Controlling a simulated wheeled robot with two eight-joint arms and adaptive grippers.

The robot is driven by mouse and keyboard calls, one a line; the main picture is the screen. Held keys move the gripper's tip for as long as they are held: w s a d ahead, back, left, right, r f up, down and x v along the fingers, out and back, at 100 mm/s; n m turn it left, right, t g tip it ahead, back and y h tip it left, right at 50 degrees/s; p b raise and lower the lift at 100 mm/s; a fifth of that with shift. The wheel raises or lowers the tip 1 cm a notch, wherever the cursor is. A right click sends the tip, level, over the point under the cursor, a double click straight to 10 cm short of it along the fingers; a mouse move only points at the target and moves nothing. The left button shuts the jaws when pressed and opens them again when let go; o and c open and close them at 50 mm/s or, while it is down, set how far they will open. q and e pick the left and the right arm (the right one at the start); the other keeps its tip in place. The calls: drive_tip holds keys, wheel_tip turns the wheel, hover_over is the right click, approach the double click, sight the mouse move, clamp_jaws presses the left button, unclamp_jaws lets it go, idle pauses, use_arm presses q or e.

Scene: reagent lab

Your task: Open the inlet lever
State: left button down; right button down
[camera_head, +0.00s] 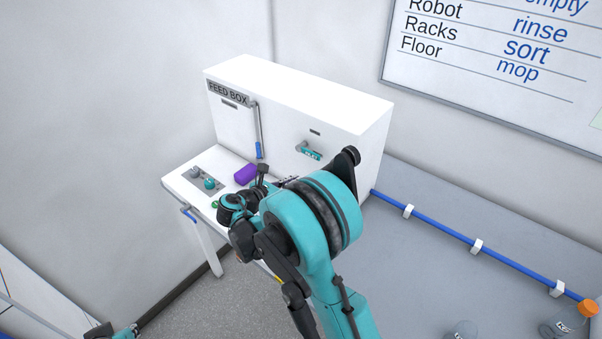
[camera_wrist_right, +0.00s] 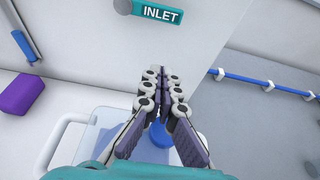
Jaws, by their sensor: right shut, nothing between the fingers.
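The inlet lever (camera_head: 309,151) is a short teal handle on the front of the white feed box (camera_head: 345,107), right of centre. It lies nearly level, sloping slightly down to the right in the head view. In the right wrist view the teal lever (camera_wrist_right: 139,7) with its INLET label is at the top edge, partly cut off. My right gripper (camera_wrist_right: 161,74) is shut and empty, below the lever and apart from it. In the head view my own arm hides most of the gripper. Only a bit of my left arm shows at the bottom left.
A blue-tipped lever (camera_head: 259,143) hangs on the box's left side. A purple block (camera_head: 245,174) and a teal knob (camera_head: 209,183) are on the white ledge. A clear container with a white handle (camera_wrist_right: 62,138) lies below the gripper. A blue pipe (camera_head: 440,226) runs right.

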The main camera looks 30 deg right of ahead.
drive_tip(key=w+d+r, duration=0.1)
drive_tip(key=w+d, duration=0.2)
drive_tip(key=d, duration=0.5)
drive_tip(key=shift+p, duration=0.45)
drive_tip(key=shift+w, duration=0.15)
